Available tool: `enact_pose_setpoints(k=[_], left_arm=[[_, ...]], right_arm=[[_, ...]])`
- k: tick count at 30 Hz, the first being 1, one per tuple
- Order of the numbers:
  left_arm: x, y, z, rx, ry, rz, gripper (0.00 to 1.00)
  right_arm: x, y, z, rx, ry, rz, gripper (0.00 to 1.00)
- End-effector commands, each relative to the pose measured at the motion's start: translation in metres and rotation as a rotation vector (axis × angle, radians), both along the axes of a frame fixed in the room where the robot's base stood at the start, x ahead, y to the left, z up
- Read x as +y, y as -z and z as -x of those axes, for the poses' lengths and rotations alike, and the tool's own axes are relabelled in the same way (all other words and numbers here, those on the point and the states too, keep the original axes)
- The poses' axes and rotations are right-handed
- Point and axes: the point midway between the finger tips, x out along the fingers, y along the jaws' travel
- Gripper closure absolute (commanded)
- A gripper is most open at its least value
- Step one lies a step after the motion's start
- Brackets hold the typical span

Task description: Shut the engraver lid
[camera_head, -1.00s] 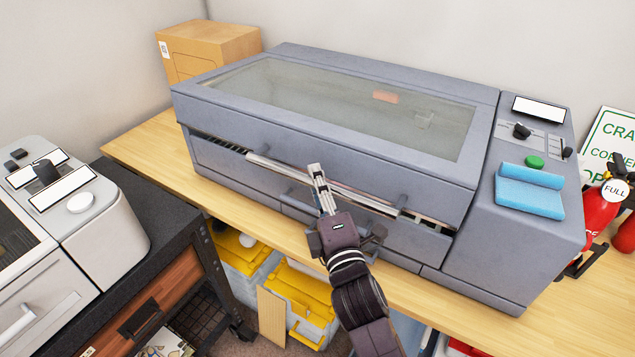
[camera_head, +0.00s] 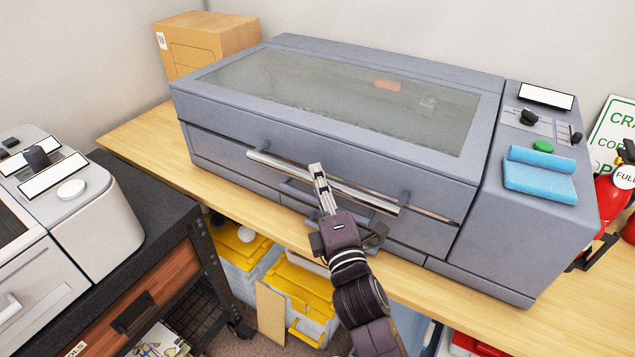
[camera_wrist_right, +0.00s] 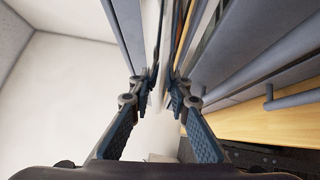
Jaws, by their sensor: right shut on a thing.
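The grey engraver (camera_head: 225,160) stands on the wooden bench. Its lid (camera_head: 465,165) has a large glass window (camera_head: 340,100), with an orange-red piece (camera_head: 388,85) visible through it. The lid is down or nearly down; a thin strip still shows under its front edge at right, and I cannot tell whether it is fully seated. The shiny bar handle (camera_head: 275,164) runs along the lid's front. My right gripper (camera_head: 317,172) is shut on this bar near its middle. In the right wrist view its fingers (camera_wrist_right: 161,85) stand on both sides of the bar. My left gripper is out of view.
A control panel with a green button (camera_head: 543,146) and a blue folded cloth (camera_head: 540,174) is at right. A cardboard box (camera_head: 205,45) stands behind at left. A red extinguisher (camera_head: 610,195) is far right. Another grey machine (camera_head: 100,215) stands at left. Yellow-lidded bins (camera_head: 300,285) sit below.

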Motion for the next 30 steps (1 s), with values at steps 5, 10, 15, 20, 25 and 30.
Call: enact_pose_setpoints(k=[5, 10, 15, 20, 25, 30], left_arm=[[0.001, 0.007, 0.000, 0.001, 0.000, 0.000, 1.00], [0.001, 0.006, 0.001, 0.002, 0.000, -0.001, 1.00], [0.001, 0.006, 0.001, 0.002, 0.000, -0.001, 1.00], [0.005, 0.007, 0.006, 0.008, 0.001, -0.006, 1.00], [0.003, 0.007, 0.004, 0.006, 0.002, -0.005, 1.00], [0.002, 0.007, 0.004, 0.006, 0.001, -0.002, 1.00]], right_arm=[[-0.001, 0.006, -0.001, -0.006, 0.001, 0.008, 1.00], [-0.001, 0.006, -0.001, -0.007, 0.001, 0.008, 0.69], [-0.001, 0.005, -0.001, -0.007, 0.001, 0.008, 0.65], [-0.001, 0.006, 0.000, -0.008, 0.001, 0.007, 0.65], [-0.003, 0.008, 0.014, -0.005, 0.001, 0.007, 0.65], [-0.008, 0.013, 0.044, -0.004, 0.001, 0.006, 0.65]])
